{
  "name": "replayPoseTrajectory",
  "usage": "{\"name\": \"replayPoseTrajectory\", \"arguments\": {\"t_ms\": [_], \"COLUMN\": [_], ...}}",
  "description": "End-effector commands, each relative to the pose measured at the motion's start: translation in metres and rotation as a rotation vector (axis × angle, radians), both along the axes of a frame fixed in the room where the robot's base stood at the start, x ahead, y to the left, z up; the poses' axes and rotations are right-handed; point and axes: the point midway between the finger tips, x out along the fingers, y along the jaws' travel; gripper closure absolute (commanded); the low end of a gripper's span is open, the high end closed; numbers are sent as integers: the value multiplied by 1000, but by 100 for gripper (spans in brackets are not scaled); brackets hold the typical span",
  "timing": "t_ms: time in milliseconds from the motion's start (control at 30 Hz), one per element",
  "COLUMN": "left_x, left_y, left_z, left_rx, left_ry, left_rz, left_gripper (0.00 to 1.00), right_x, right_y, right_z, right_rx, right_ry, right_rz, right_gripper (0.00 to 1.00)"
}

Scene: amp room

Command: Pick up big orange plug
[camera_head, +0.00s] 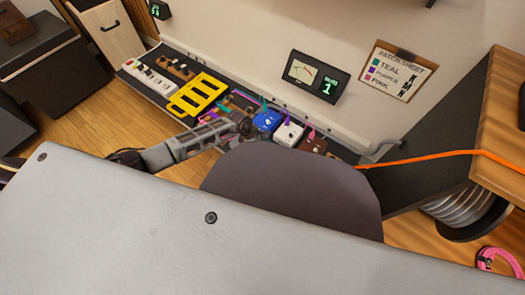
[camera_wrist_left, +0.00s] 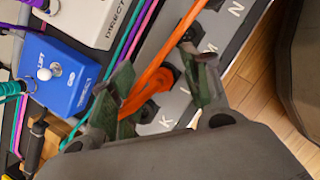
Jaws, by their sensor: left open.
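The big orange plug (camera_wrist_left: 163,78) shows in the left wrist view, at a grey panel (camera_wrist_left: 182,102) with dark round sockets and the letters K, M and N. A thick orange band runs up and right from it. My left gripper (camera_wrist_left: 158,76) is open, with one finger on each side of the orange piece. I cannot tell whether the fingers touch it. In the head view my left gripper (camera_head: 243,127) is over the pedal row and the plug cannot be made out. My right gripper is in neither view.
A blue pedal (camera_wrist_left: 58,75) and a white pedal (camera_wrist_left: 90,18) lie beside the gripper, with teal and purple cables between them and the panel. An orange cable (camera_head: 420,158) crosses to the wooden cabinet (camera_head: 502,110). A patch sheet (camera_head: 397,70) and meter (camera_head: 316,79) are on the wall.

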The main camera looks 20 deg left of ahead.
Motion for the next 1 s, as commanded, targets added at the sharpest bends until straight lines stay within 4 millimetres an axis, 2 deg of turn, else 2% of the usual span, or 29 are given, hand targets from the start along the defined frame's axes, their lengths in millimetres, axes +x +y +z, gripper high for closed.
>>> {"name": "replayPoseTrajectory", "arguments": {"t_ms": [633, 1000], "left_x": [1, 1], "left_y": [-2, -2], "left_z": [-4, -4], "left_rx": [-1, 0], "left_ry": [-1, 0], "left_rz": [-1, 0], "left_gripper": [54, 100], "right_x": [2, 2], "right_y": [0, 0], "right_z": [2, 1], "right_rx": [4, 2], "right_ry": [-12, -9], "right_rz": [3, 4], "right_gripper": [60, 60]}}
